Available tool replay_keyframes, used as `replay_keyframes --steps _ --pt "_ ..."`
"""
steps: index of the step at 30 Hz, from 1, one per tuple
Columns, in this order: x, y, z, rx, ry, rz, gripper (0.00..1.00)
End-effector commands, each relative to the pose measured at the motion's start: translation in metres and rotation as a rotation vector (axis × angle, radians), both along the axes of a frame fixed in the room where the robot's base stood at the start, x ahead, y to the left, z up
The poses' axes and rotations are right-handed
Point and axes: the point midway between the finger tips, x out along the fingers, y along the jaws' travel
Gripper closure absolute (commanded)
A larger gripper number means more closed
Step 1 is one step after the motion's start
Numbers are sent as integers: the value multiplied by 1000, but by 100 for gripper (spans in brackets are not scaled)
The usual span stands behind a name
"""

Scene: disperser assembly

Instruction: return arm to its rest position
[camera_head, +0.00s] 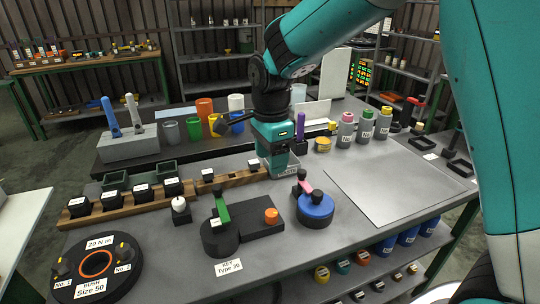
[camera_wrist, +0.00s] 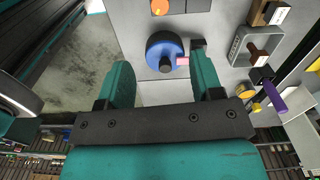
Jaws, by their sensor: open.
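My gripper (camera_head: 278,168) hangs from my teal arm over the middle of the grey workbench (camera_head: 345,250) in the head view, pointing down. It is near a clear tray-like part (camera_head: 287,166) at its fingertips; whether it touches this cannot be told from the head view. In the wrist view the two teal fingers of my gripper (camera_wrist: 162,75) stand wide apart with nothing between them. A blue round part with a black knob (camera_wrist: 165,52) shows beyond the fingers, and in the head view this blue part (camera_head: 316,208) stands on the bench in front of my gripper.
A black base with a green lever (camera_head: 222,208) and an orange knob (camera_head: 271,215) is left of the blue part. Wooden racks with black blocks (camera_head: 125,200) lie farther left. Labelled bottles (camera_head: 345,132) stand behind right. A bare pale sheet (camera_head: 400,180) covers the right side.

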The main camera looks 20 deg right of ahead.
Motion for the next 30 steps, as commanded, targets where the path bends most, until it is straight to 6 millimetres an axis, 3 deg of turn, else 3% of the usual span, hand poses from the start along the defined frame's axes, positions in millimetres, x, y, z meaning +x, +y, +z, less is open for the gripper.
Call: replay_keyframes --steps 7,11,14,18,24,27,30 --pt "-2 1 2 4 -2 21 40" --pt "-23 5 15 35 -15 211 40" --pt "-57 13 32 81 -42 516 40" --pt "-120 25 52 151 -119 1046 40" --pt "-202 37 64 207 -267 1699 40" --pt "-229 41 64 216 -329 1907 40" --pt "-244 43 64 219 -367 2027 40"
